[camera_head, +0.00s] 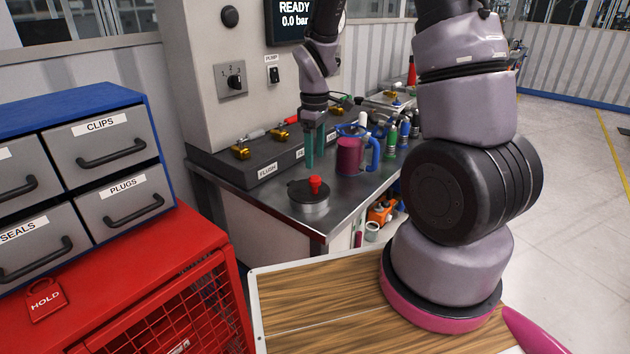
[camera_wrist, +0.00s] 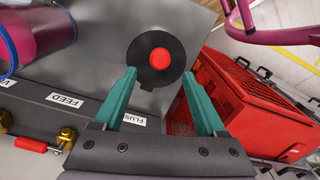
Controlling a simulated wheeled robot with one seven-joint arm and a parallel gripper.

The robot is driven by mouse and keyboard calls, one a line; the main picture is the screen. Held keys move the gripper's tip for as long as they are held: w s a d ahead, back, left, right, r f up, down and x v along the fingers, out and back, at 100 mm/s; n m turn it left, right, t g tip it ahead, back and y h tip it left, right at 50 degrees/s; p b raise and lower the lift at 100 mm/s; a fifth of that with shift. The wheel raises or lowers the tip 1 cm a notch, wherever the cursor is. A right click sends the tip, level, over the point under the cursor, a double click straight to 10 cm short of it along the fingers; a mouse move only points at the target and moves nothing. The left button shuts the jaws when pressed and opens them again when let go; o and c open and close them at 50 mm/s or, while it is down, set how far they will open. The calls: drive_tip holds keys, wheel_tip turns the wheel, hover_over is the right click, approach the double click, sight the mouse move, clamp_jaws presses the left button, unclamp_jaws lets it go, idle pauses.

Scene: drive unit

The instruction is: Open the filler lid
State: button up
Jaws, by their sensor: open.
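The filler lid (camera_head: 298,194) is a black disc with a red knob (camera_head: 315,184), seated on a short round metal neck (camera_head: 311,208) near the front corner of the steel bench. My gripper (camera_head: 315,163) is open and empty, pointing down with teal fingers, above and slightly behind the lid. In the wrist view the lid (camera_wrist: 174,79) lies just beyond the tips of my gripper (camera_wrist: 159,73), and its red knob (camera_wrist: 160,58) lines up with the gap between them. The fingers look apart from the knob. The lid looks closed; its hinge, if any, cannot be made out.
A magenta jug (camera_head: 349,157) with a blue handle stands on the bench (camera_head: 345,198), right of my gripper. A dark valve block with FLUSH and FEED labels (camera_wrist: 64,101) runs along the back. A red cage (camera_head: 150,290) and drawer cabinet (camera_head: 80,150) stand left.

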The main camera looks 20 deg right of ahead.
sight(315, 177)
wheel_tip(315, 177, down, 8)
drive_tip(key=shift+f, duration=0.25)
clamp_jaws()
idle(1.5)
